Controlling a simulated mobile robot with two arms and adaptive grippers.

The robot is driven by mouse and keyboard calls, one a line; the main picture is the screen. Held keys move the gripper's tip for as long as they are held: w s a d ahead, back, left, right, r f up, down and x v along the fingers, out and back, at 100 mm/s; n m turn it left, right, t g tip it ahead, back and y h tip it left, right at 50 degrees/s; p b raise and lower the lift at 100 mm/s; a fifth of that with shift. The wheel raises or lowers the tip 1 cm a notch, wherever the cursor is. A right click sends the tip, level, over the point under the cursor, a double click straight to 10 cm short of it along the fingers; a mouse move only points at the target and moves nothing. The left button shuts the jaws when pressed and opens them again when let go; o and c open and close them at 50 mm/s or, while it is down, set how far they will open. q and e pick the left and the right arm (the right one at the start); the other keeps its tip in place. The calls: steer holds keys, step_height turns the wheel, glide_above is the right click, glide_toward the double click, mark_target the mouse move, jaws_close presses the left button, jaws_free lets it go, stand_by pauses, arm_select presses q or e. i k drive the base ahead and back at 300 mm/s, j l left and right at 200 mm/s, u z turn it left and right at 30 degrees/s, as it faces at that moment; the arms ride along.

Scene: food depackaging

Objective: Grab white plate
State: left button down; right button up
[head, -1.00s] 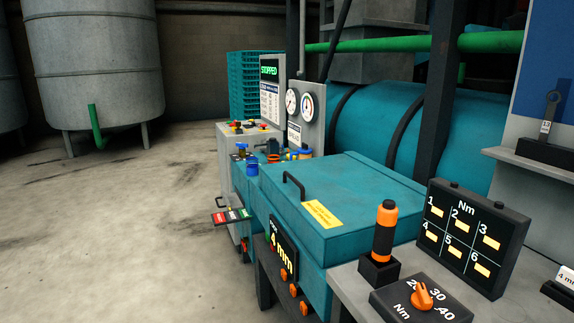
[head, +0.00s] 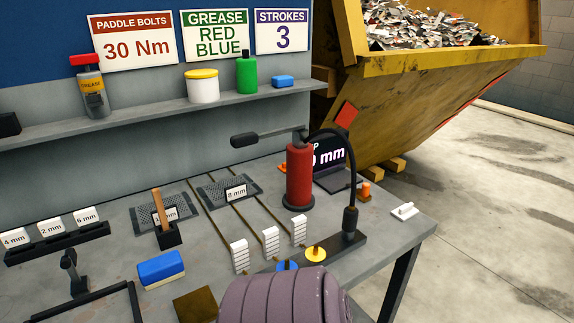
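In the head view, a small flat white piece with a raised grip (head: 404,210) lies alone near the right corner of the grey bench (head: 395,235). I cannot tell whether it is the white plate. Three white ribbed stacks (head: 239,257), (head: 271,243), (head: 299,230) stand at the ends of thin rods on the bench. Small white cards (head: 51,228) marked in mm stand on a black rack at the left. Neither of my grippers is in view. A mauve ribbed rounded shape hides part of the bench's front.
A red grease pump (head: 299,178) with a black hose stands mid-bench. A blue sponge-like block (head: 161,268) lies at the front left. A shelf (head: 160,113) holds bottles and a tub. A yellow skip (head: 430,95) of scrap stands behind. The floor at right is clear.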

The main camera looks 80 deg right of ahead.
mark_target(403, 213)
steer(key=z, duration=3.55)
steer(key=i+l, duration=0.1)
steer(key=l, duration=0.2)
steer(key=i+l, duration=0.1)
steer(key=l, duration=0.15)
steer(key=i+l+u, duration=0.15)
steer(key=l+u, duration=0.55)
steer(key=l, duration=0.25)
steer(key=i+l+u, duration=0.1)
steer(key=l+u, duration=0.3)
steer(key=l, duration=0.1)
